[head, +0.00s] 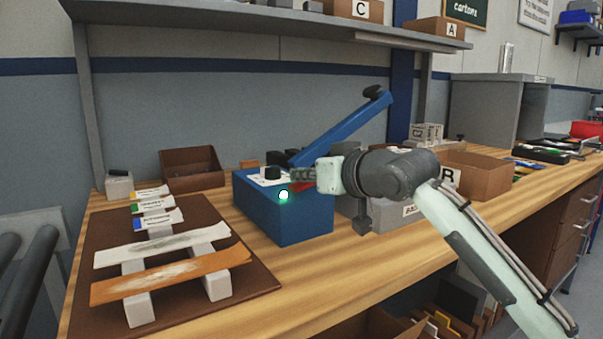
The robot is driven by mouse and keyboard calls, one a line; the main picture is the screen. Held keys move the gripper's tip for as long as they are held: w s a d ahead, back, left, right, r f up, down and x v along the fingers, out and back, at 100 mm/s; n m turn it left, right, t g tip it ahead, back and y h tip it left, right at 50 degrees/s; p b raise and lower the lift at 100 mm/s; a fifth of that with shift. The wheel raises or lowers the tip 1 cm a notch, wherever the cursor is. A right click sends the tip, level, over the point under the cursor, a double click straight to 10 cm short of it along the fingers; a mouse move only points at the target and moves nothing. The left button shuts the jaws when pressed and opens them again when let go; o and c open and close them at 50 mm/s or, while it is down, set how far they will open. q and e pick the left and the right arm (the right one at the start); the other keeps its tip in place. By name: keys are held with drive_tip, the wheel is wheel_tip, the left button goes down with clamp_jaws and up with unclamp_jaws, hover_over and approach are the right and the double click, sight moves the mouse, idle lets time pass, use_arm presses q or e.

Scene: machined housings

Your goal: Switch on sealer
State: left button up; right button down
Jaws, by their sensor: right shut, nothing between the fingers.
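The sealer (300,222) is a blue box on the wooden bench, with its long blue lever (340,132) raised toward the upper right. A black knob (272,173) sits on a pale plate on its top. A green lamp (283,195) glows on its front face. A small red part (302,187) shows at the top edge, partly hidden by my right gripper (294,175). That gripper is shut and empty, reaching in from the right at the top of the box. Whether its fingertips touch the red part I cannot tell. My left gripper is out of view.
A brown board (255,290) with strips on pale blocks lies left of the sealer. An open brown bin (192,172) stands behind it. A box marked B (482,172) stands to the right. A shelf (250,22) overhangs the bench. Bare wood lies in front of the sealer.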

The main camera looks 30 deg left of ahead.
sight(299, 196)
drive_tip(key=r+p, duration=0.2)
drive_tip(key=r, duration=0.1)
drive_tip(key=shift+s+a+r+p, duration=0.2)
drive_tip(key=shift+s+r+p, duration=0.1)
drive_tip(key=shift+s+p, duration=0.1)
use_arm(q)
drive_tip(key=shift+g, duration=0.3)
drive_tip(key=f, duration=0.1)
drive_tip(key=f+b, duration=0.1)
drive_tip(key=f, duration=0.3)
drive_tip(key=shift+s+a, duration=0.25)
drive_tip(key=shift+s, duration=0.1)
use_arm(e)
drive_tip(key=v, duration=1)
drive_tip(key=shift+s+a+f, duration=0.2)
drive_tip(key=shift+s+f, duration=0.1)
drive_tip(key=shift+s, duration=0.05)
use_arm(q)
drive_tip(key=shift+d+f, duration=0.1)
